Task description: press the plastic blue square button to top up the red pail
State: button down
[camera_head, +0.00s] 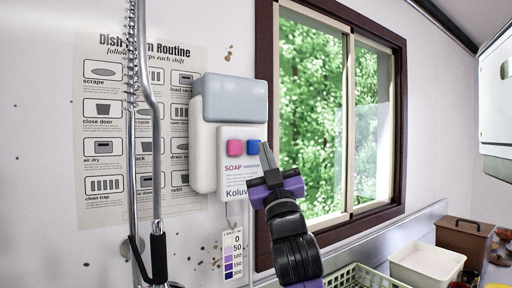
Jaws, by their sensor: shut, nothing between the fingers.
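The blue square button (252,147) is on the front panel of a white soap dispenser (204,150) mounted on the wall. A pink button (235,147) sits just left of it. My gripper (266,149) is shut and empty, with its fingertips pointing up just right of the blue button. The fingertips overlap the panel's right edge in the picture; I cannot tell whether they touch the button. The red pail is not in view.
A metal spray hose (153,110) hangs left of the dispenser, before a routine poster (105,190). A level card (232,255) hangs below. A window (335,120) is at right. A green basket (362,277), white tub (425,265) and brown box (463,237) stand lower right.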

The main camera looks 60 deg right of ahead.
jog(key=shift+s, duration=0.1)
jog(key=shift+s+a+p, duration=0.2)
jog(key=shift+s+a, duration=0.15)
jog(key=shift+s, duration=0.35)
jog(key=shift+s+a+p, duration=0.15)
jog(key=shift+s+a, duration=0.25)
jog(key=shift+s, duration=0.35)
jog(key=shift+s+a+p, duration=0.2)
jog(key=shift+s+a, duration=0.15)
jog(key=shift+s, duration=0.35)
jog(key=shift+r, duration=0.1)
